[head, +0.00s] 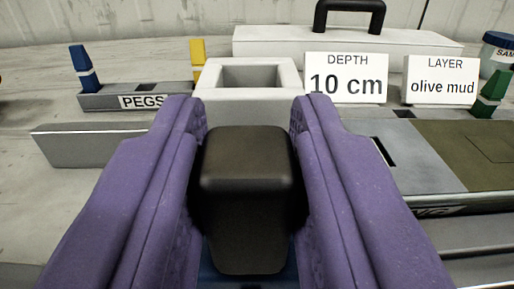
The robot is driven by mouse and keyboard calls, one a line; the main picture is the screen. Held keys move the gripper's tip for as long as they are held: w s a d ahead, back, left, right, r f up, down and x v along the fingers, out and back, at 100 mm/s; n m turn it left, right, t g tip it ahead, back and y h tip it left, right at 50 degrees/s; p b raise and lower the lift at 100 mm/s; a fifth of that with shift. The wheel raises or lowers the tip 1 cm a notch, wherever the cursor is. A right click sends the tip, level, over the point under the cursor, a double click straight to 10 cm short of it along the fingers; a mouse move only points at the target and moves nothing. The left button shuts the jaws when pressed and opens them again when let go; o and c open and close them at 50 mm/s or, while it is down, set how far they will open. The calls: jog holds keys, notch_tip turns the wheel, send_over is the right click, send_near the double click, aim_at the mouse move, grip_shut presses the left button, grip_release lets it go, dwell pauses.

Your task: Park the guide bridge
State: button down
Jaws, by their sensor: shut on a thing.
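My gripper (248,115) fills the lower middle, its two purple fingers on either side of a black block (246,190) with a rounded top. The fingers are shut on this black block. A little blue shows under it, and the rest of what it belongs to is hidden by the block and the fingers. I cannot tell for sure that this is the guide bridge. Just beyond the fingertips stands a pale grey box (208,112) with a square opening in its top.
A grey rack (215,88) marked PEGS, with a blue peg (84,68) and a yellow peg (197,58), stands left. Signs for depth (345,78) and layer (443,80) stand right, near a green peg (490,93) and an olive-and-grey slab (475,150). A long white box (270,42) with a black handle lies behind.

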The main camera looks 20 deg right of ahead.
jog(key=w+a, duration=0.1)
jog(key=a, duration=0.4)
jog(key=w+a+b, duration=0.1)
jog(key=w+a, duration=0.1)
jog(key=a, duration=0.4)
jog(key=w+a+b, duration=0.1)
jog(key=a, duration=0.4)
jog(key=shift+w+a, duration=0.2)
jog(key=shift+w, duration=0.1)
jog(key=c, duration=1)
grip_release()
jog(key=shift+a, duration=0.1)
jog(key=shift+o, duration=0.4)
jog(key=shift+w+a, duration=0.1)
jog(key=shift+a, duration=0.05)
jog(key=p+v, duration=0.2)
jog(key=v, duration=0.5)
jog(key=shift+s+p, duration=0.3)
jog(key=shift+s, duration=0.15)
